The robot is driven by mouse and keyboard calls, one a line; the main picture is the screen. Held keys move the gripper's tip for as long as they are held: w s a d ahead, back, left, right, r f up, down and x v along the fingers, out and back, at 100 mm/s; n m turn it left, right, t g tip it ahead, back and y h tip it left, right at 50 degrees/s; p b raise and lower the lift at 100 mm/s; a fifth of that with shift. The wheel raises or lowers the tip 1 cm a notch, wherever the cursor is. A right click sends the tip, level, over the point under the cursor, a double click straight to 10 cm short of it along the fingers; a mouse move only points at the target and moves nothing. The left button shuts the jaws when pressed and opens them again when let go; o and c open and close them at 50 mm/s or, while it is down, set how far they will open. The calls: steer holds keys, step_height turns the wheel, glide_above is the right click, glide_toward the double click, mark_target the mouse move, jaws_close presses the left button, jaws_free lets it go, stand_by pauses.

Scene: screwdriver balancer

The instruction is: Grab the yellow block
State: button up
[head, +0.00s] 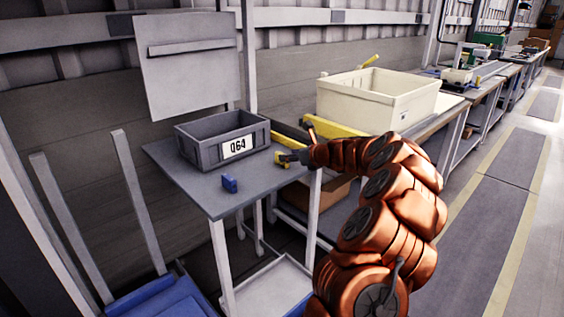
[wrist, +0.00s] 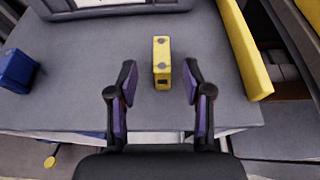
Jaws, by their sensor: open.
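The yellow block (wrist: 162,62) stands on the grey table (wrist: 90,105) in the wrist view, just beyond and between my open fingers. My gripper (wrist: 158,85) is open and empty, with one finger on each side of the block's near end. In the head view the yellow block (head: 282,158) is at the table's right side, partly hidden by my gripper (head: 293,157), which reaches in from the right.
A blue block (head: 229,184) sits near the table's front edge. A grey crate (head: 190,150) labelled Q64 stands behind it. A yellow beam (wrist: 243,50) runs close to the right of my gripper. A cream bin (head: 350,100) is on the neighbouring bench.

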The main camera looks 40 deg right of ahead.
mark_target(280, 153)
steer(key=shift+r+b+x, duration=0.1)
steer(key=shift+b+x, duration=0.05)
steer(key=shift+x, duration=1.4)
steer(key=shift+r+b+x, duration=0.15)
steer(key=shift+x, duration=1.4)
steer(key=shift+w+d, duration=0.1)
steer(key=shift+c, duration=0.3)
jaws_close()
